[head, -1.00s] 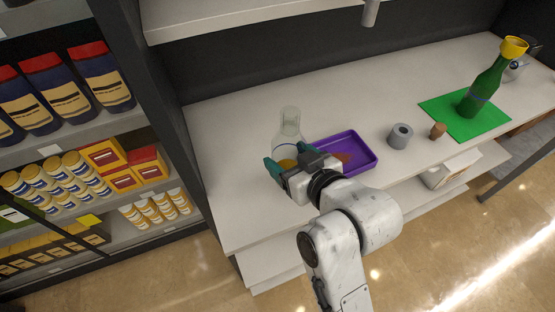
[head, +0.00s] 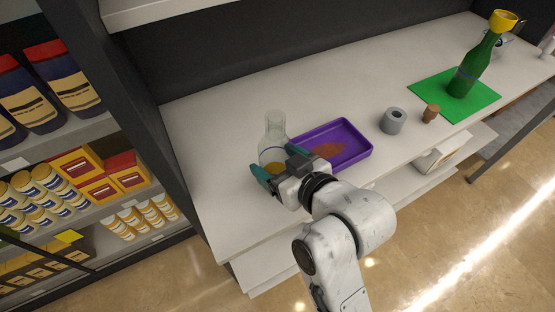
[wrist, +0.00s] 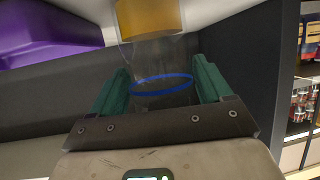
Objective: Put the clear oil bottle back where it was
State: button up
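The clear oil bottle (head: 274,129) stands upright on the white counter, left of the purple tray, with amber oil low inside. It also shows in the wrist view (wrist: 160,70), where a blue ring circles it and the amber oil is at the top of the picture. My gripper (head: 281,166) has green fingers and reaches the bottle from the front. In the wrist view its two fingers (wrist: 162,82) are spread, one on each side of the bottle. I see no clear grip; whether a finger touches the glass is hard to tell.
The purple tray (head: 366,151) with brown stuff in it sits close right of the bottle. Further right are a grey cylinder (head: 393,122), a brown cork (head: 431,114) and a green bottle with yellow funnel (head: 470,75) on a green mat (head: 424,91). The counter (head: 205,170) is clear at left.

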jog(key=o, duration=0.3)
jog(key=shift+r, duration=0.2)
jog(key=shift+s+d, duration=0.3)
jog(key=shift+s, duration=0.05)
jog(key=shift+p+v, duration=0.9)
jog(key=shift+v, duration=4.65)
jog(key=shift+r, duration=0.1)
